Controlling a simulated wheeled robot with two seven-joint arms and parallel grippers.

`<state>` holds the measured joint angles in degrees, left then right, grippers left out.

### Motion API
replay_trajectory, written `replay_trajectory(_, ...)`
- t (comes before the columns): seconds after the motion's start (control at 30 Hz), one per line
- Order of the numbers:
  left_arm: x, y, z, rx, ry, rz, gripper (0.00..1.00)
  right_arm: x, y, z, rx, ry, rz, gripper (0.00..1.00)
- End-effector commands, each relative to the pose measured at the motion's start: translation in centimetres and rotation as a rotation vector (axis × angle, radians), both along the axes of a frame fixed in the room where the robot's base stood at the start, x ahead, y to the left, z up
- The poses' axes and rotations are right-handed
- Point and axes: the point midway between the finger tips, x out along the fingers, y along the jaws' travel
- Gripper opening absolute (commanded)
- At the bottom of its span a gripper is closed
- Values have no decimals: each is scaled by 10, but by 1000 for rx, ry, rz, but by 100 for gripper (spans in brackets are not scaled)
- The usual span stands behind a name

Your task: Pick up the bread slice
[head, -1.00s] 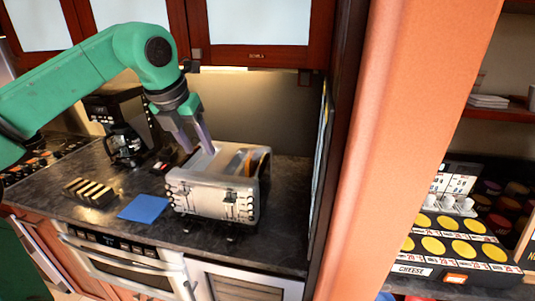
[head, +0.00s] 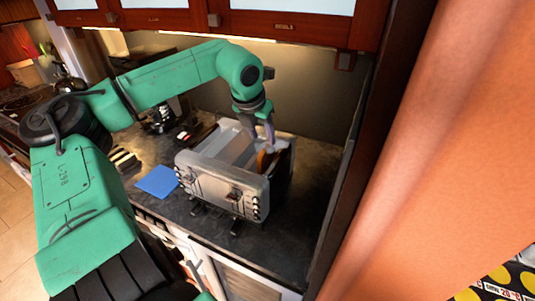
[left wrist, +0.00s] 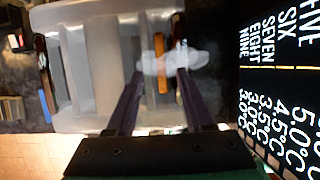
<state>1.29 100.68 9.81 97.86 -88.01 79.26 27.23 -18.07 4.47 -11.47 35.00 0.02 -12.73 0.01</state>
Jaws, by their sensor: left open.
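A silver toaster (head: 222,184) stands on the dark counter. The bread slice (head: 267,160), orange-brown, stands upright in the toaster's right slot, its upper part showing. In the left wrist view the slice (left wrist: 161,62) shows as a narrow orange strip. My left gripper (head: 262,137) is over the right part of the toaster, just above the slice, pointing down. In the left wrist view its fingers (left wrist: 159,80) are apart, one to each side of the strip. A pale blurred shape crosses there, and I cannot tell whether the fingers touch the slice. My right gripper is not in view.
A blue flat square (head: 157,181) lies left of the toaster. A coffee maker (head: 158,118) stands behind at the left. Cabinets (head: 300,28) hang above, and an orange column (head: 450,150) rises at the right. A dark board with text (left wrist: 280,80) is close at right in the wrist view.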

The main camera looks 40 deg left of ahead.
Motion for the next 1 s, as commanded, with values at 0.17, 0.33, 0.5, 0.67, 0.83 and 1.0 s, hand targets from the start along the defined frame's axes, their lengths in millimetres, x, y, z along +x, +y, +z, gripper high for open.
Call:
replay_trajectory(0.17,10,3,-22,0,8,0,52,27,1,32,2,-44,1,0)
replay_trajectory(0.33,17,5,-41,1,2,-1,52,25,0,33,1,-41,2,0)
replay_trajectory(0.5,18,5,-42,0,0,0,52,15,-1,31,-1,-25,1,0)
replay_trajectory(0.67,18,5,-42,0,0,0,7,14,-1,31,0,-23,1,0)
replay_trajectory(0.83,18,5,-42,0,0,0,0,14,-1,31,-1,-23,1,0)
replay_trajectory(1.0,18,5,-42,0,0,0,0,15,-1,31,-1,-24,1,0)
